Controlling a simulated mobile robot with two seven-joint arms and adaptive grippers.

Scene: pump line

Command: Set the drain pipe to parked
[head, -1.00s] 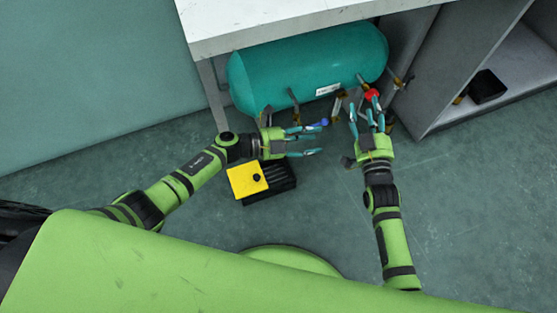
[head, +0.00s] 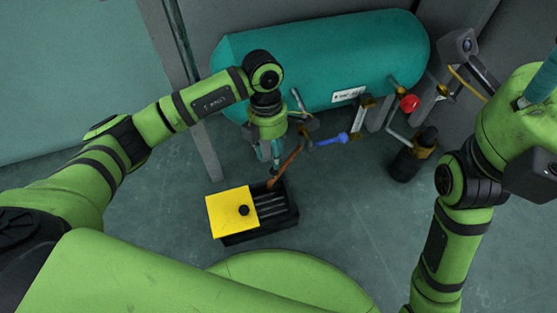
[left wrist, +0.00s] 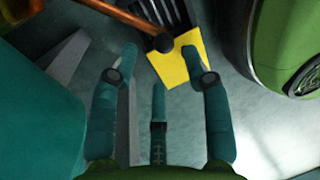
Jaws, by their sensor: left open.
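The drain pipe (head: 288,163) is a copper-brown tube below the teal tank, slanting down to the left. Its dark lower end is over the slotted black drain box (head: 272,208), near the edge of the yellow plate (head: 228,212). My left gripper (head: 275,158) points down just left of the pipe, fingers apart and empty. In the left wrist view the pipe (left wrist: 125,15) crosses the top, beyond the open fingertips (left wrist: 157,70); I see no contact. My right gripper (head: 543,85) is partly cut off at the right edge, its fingers not clear.
The teal tank (head: 320,62) lies behind the pipe. A blue handle (head: 330,140), a red knob (head: 408,103) and a black-and-brass fitting (head: 410,160) are to the right. A grey post (head: 204,150) stands at the left. The floor right of the box is clear.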

